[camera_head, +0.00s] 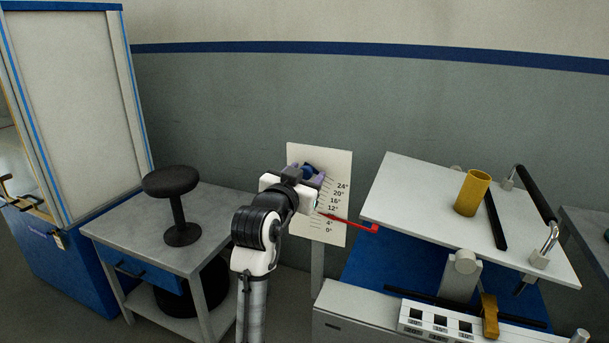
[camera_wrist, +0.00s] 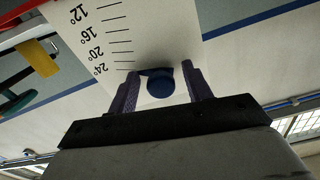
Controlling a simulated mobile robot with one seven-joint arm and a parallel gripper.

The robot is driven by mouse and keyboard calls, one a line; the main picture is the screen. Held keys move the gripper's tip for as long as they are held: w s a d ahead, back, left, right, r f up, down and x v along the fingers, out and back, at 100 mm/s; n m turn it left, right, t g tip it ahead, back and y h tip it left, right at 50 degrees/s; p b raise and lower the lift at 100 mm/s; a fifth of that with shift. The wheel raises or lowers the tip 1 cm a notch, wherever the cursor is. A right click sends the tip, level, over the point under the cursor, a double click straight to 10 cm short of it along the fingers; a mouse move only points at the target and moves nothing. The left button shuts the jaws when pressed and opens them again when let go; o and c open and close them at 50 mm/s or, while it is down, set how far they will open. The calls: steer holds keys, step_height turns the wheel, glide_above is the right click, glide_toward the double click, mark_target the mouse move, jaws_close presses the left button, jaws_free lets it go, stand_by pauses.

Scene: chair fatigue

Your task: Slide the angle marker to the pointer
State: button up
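The angle marker is a blue round knob (camera_wrist: 160,84) on the white angle scale board (camera_head: 334,160). In the head view the marker (camera_head: 308,169) is near the top of the board, to the left of and above the 24° label. The pointer is a thin red rod (camera_head: 347,221) whose tip lies on the lower part of the board, near the 8° level. My gripper (camera_wrist: 159,88) is at the board, its two purple fingers on either side of the blue knob. A gap shows between each finger and the knob. Part of the scale is hidden behind my wrist in the head view.
A tilted white plate (camera_head: 430,210) with a yellow cylinder (camera_head: 472,192) stands right of the board. A grey side table (camera_head: 135,232) with a black stool (camera_head: 172,182) is at the left. The wall is close behind the board.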

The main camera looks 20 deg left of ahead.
jaws_close()
step_height(320, 180, down, 11)
steer(key=a+n+b, duration=0.3)
steer(key=b, duration=0.1)
steer(key=shift+r, duration=0.15)
steer(key=shift+o, duration=0.3)
jaws_free()
steer(key=s+b, duration=0.1)
steer(key=s, duration=1.2)
steer(key=shift+s+a, duration=0.2)
steer(key=shift+s, duration=0.2)
steer(key=shift+r, duration=0.15)
